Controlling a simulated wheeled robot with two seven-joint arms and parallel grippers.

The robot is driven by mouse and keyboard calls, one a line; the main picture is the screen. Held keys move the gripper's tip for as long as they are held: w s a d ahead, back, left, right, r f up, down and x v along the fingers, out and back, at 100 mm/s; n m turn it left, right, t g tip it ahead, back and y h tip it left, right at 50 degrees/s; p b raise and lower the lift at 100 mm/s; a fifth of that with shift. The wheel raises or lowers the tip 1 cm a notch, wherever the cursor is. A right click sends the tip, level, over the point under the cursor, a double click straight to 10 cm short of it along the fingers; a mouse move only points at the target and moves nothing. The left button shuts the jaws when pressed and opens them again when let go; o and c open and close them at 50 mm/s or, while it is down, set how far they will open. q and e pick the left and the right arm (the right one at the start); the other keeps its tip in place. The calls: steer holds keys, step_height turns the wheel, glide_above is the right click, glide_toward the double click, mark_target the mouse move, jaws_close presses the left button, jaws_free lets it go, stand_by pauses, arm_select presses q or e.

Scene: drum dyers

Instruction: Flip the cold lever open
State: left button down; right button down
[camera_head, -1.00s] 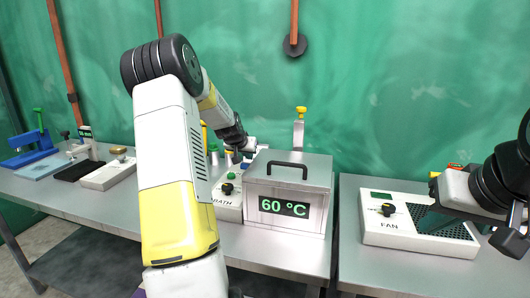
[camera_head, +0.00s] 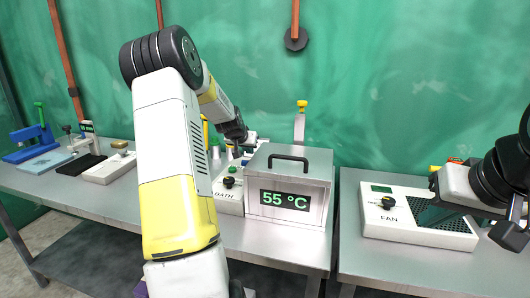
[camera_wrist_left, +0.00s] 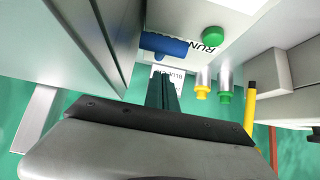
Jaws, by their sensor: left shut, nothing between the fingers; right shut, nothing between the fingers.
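A blue cylindrical handle (camera_wrist_left: 164,44), which looks like the cold lever, lies sideways beside a white panel in the left wrist view. It is not clear in the head view, where my left arm and the bath hide that area. My left gripper (camera_head: 250,143) is shut and empty, behind the left rear of the grey bath box (camera_head: 317,166). In the left wrist view its dark fingers (camera_wrist_left: 163,90) point towards the blue handle; I cannot tell if they touch it. The bath display (camera_head: 285,201) reads 55 °C. My right gripper (camera_head: 513,229) is shut and empty at the far right.
A green button (camera_wrist_left: 212,37) and yellow- and green-tipped pegs (camera_wrist_left: 202,92) sit near the blue handle. A fan unit (camera_head: 417,238) stands on the right table, across a gap. A blue press (camera_head: 35,141) stands at the far left. The front of the tables is mostly clear.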

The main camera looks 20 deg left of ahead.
arm_select(q)
step_height(320, 180, up, 3)
steer(key=shift+r, duration=0.2)
steer(key=s+f, duration=0.3)
steer(key=s, duration=0.6)
steer(key=shift+s+d+f, duration=0.25)
steer(key=shift+f, duration=0.15)
